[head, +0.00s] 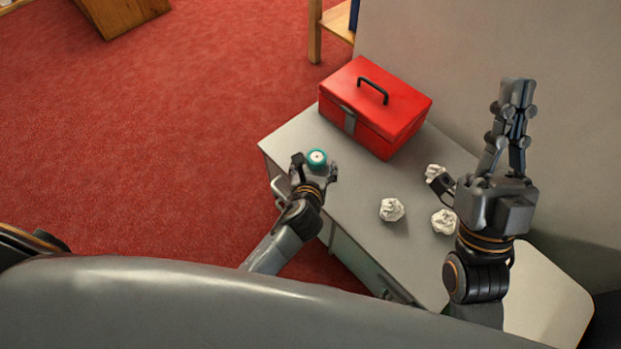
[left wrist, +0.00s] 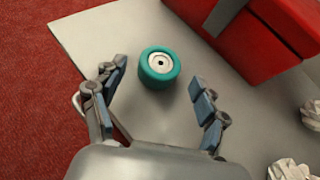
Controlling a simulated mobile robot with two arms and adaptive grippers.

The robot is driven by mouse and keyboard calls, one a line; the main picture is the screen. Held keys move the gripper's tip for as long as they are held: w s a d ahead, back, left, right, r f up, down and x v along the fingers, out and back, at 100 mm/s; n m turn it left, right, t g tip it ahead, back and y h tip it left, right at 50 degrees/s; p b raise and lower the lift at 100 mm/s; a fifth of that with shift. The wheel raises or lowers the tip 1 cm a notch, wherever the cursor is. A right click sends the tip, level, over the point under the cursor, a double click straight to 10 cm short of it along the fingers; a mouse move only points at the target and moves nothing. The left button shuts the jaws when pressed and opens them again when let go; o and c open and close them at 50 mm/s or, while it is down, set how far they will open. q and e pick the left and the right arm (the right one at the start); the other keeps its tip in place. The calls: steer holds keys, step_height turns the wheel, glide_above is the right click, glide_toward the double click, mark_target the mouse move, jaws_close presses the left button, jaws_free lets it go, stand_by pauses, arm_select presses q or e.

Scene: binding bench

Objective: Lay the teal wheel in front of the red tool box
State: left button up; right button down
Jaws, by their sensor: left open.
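The teal wheel (head: 317,158) has a pale hub and lies flat on the grey bench top, in front of the red tool box (head: 376,106). In the left wrist view the wheel (left wrist: 158,66) sits just beyond the fingertips, with bare bench between it and the tool box (left wrist: 262,30). My left gripper (head: 315,166) is open, its fingers apart on either side of the near side of the wheel, and in the left wrist view (left wrist: 160,84) no finger touches it. My right gripper (head: 512,125) is raised at the right, empty; its fingers look close together, but I cannot tell whether they are shut.
Crumpled white paper balls lie on the bench (head: 350,190): one (head: 391,209) in the middle, one (head: 444,221) beside my right arm and one (head: 434,172) further back. The bench's left edge is close to the wheel. A wall stands behind the tool box.

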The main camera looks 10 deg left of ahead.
arm_select(q)
steer(key=p+v, duration=0.1)
steer(key=v, duration=0.3)
steer(key=shift+s+r+p, duration=0.15)
steer(key=shift+r+p, duration=0.05)
steer(key=shift+p, duration=0.1)
steer(key=s+a+r+n+t+h, duration=0.1)
steer(key=r+n+t, duration=0.1)
steer(key=r+n, duration=0.7)
steer(key=s+a+r+n+t+h+p, duration=0.1)
steer(key=r+n+t+h, duration=0.1)
steer(key=r+n, duration=0.7)
steer(key=s+a+r+n+t+h, duration=0.1)
steer(key=a+r+n+h, duration=0.1)
steer(key=r+n, duration=0.8)
steer(key=n, duration=0.4)
steer(key=shift+s+t+p, duration=0.35)
steer(key=shift+s+t, duration=0.05)
arm_select(e)
steer(key=w+f+g+h, duration=0.1)
steer(key=w+f+g, duration=0.2)
steer(key=f, duration=0.3)
steer(key=w+f+g+h, duration=0.2)
steer(key=w+f+g, duration=0.2)
steer(key=f+g, duration=0.2)
steer(key=shift+f+h, duration=0.3)
steer(key=shift+f, duration=0.35)
